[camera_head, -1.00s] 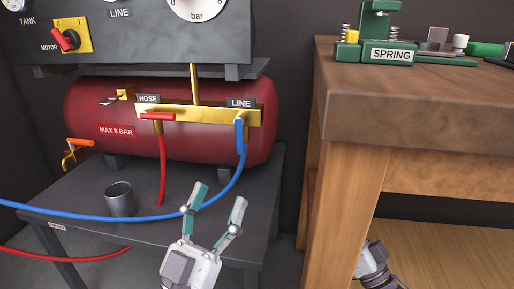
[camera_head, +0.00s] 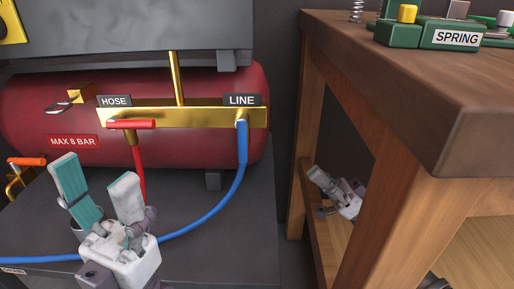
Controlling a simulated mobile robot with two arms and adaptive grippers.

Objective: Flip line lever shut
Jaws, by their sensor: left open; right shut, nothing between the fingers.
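The LINE label (camera_head: 241,100) sits on the right end of a brass manifold (camera_head: 190,118) on the red tank. Below it a blue lever (camera_head: 241,131) points straight down, in line with the blue hose, so lever and hose are hard to tell apart. Under the HOSE label (camera_head: 114,101) a red lever (camera_head: 132,124) lies level across the manifold. My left gripper (camera_head: 97,178) is open and empty, fingers up, in front of the tank and left of and below the line lever. My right gripper (camera_head: 318,179) is shut and empty, beside the wooden bench's leg, far from the levers.
The blue hose (camera_head: 226,205) curves down and left behind my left gripper. A red hose (camera_head: 139,170) hangs from the hose valve. An orange-handled valve (camera_head: 27,161) is at the far left. The wooden bench (camera_head: 420,80) fills the right side. The air before the line lever looks clear.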

